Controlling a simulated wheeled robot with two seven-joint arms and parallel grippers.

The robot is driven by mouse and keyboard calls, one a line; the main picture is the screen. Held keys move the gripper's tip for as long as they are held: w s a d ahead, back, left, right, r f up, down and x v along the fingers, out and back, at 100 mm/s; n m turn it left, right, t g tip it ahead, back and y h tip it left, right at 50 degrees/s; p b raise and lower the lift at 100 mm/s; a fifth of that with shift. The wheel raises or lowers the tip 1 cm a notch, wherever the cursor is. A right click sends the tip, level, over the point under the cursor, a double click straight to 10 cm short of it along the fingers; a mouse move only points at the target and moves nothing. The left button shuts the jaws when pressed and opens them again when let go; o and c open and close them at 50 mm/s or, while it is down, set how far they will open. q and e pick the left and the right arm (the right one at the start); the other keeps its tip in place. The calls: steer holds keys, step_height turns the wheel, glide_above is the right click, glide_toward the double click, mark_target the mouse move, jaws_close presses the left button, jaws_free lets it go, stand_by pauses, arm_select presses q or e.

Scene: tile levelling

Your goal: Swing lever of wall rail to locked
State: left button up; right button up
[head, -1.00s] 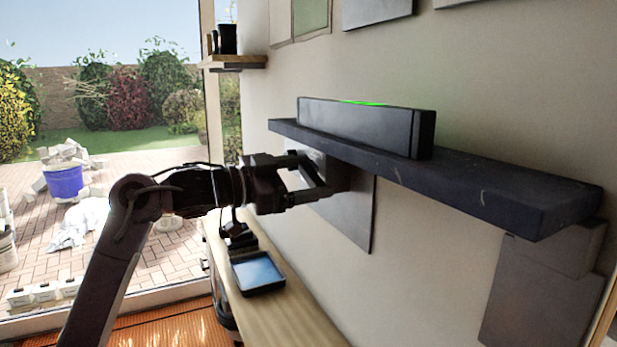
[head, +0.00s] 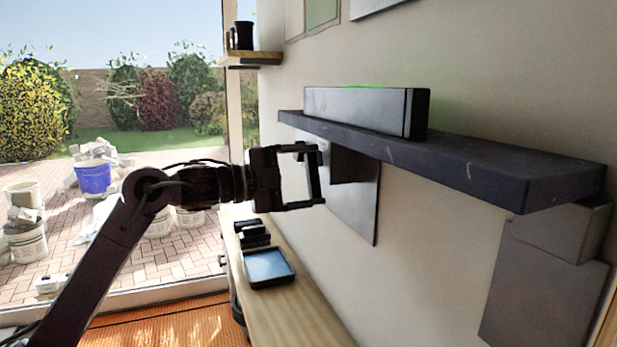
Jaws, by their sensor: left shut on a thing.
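My left gripper (head: 312,178) comes in from the left, in front of the wall below the left end of a dark rail-like shelf (head: 470,170). Its two fingers reach to a short dark upright bar (head: 314,178), which seems to be the lever, and the gripper is shut on it. The bar's join to the wall is hidden. Behind it, a grey panel (head: 362,210) hangs on the wall with a dark shaded area at its top. My right gripper is not in view.
A long dark box (head: 360,110) with a green line on top rests on the shelf. Below, a narrow wooden bench (head: 305,312) carries a blue tray (head: 268,267). Grey panels (head: 545,285) are at the lower right. Open space and a window lie to the left.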

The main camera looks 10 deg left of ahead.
arm_select(q)
steer(key=shift+f+m, duration=0.35)
steer(key=shift+m, duration=0.05)
steer(key=shift+w+a+f+m, duration=0.1)
steer(key=shift+w+m, duration=0.05)
steer(key=shift+m, duration=0.45)
steer(key=shift+w+m, duration=0.15)
steer(key=shift+m, duration=0.35)
steer(key=shift+f, duration=0.1)
steer(key=o, duration=1.3)
steer(key=shift+a+r, duration=0.1)
steer(key=shift+r, duration=0.1)
steer(key=shift+o, duration=0.2)
steer(key=b+v, duration=0.3)
steer(key=v, duration=0.4)
steer(key=shift+s+a, duration=0.25)
steer(key=shift+a, duration=0.1)
